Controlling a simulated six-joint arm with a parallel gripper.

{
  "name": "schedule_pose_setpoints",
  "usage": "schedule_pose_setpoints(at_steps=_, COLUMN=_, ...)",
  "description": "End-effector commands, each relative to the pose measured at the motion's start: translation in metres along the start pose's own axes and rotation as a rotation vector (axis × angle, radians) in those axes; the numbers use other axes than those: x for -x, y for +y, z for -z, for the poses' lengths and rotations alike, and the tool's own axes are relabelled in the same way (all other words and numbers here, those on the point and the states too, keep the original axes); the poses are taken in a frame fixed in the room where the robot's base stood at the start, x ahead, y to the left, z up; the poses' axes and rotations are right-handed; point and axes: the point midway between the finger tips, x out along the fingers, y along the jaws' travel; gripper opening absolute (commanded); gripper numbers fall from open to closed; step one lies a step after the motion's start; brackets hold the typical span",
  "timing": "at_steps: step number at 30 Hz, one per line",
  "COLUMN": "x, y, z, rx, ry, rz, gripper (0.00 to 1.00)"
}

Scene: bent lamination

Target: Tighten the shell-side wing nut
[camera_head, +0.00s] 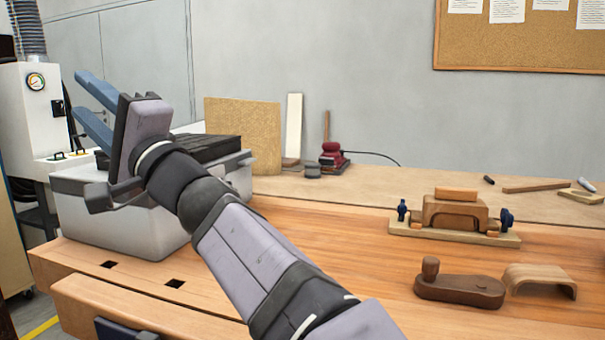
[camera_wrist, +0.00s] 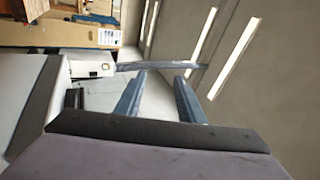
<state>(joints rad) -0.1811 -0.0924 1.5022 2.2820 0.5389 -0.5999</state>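A bending form (camera_head: 455,215) stands on a pale wooden base (camera_head: 420,231) at the right of the bench, with a lighter wooden block (camera_head: 456,194) on top. A dark blue wing nut (camera_head: 402,210) sits at its left end and another dark blue wing nut (camera_head: 506,218) at its right end. I cannot tell which one is the shell-side nut, or how tight either is. My gripper (camera_head: 79,92) is raised at the upper left, far from the form, with its two blue fingers apart and nothing between them. The fingers also show apart in the wrist view (camera_wrist: 160,77).
A dark brown wooden tool with a knob (camera_head: 460,287) and a curved bent wood piece (camera_head: 541,280) lie in front of the form. A grey-white case (camera_head: 120,220) stands below my gripper. A red sander (camera_head: 333,157) is at the back. The middle of the bench is largely clear.

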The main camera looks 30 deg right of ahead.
Motion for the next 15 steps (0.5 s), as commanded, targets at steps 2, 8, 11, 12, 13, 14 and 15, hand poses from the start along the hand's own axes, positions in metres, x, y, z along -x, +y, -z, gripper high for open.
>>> schedule_pose_setpoints(at_steps=2, x=-0.011, y=-0.005, z=0.024, rx=0.067, ry=0.021, rz=-0.047, gripper=0.35)
schedule_pose_setpoints(at_steps=8, x=-0.019, y=0.006, z=0.100, rx=0.270, ry=0.072, rz=-0.219, gripper=0.35)
schedule_pose_setpoints(at_steps=11, x=-0.013, y=0.013, z=0.143, rx=0.366, ry=0.095, rz=-0.321, gripper=0.35)
schedule_pose_setpoints(at_steps=12, x=-0.009, y=0.016, z=0.161, rx=0.401, ry=0.103, rz=-0.364, gripper=0.35)
schedule_pose_setpoints(at_steps=13, x=-0.006, y=0.017, z=0.173, rx=0.425, ry=0.109, rz=-0.395, gripper=0.35)
schedule_pose_setpoints(at_steps=14, x=-0.002, y=0.019, z=0.186, rx=0.448, ry=0.114, rz=-0.427, gripper=0.35)
schedule_pose_setpoints(at_steps=15, x=0.004, y=0.021, z=0.202, rx=0.479, ry=0.120, rz=-0.470, gripper=0.35)
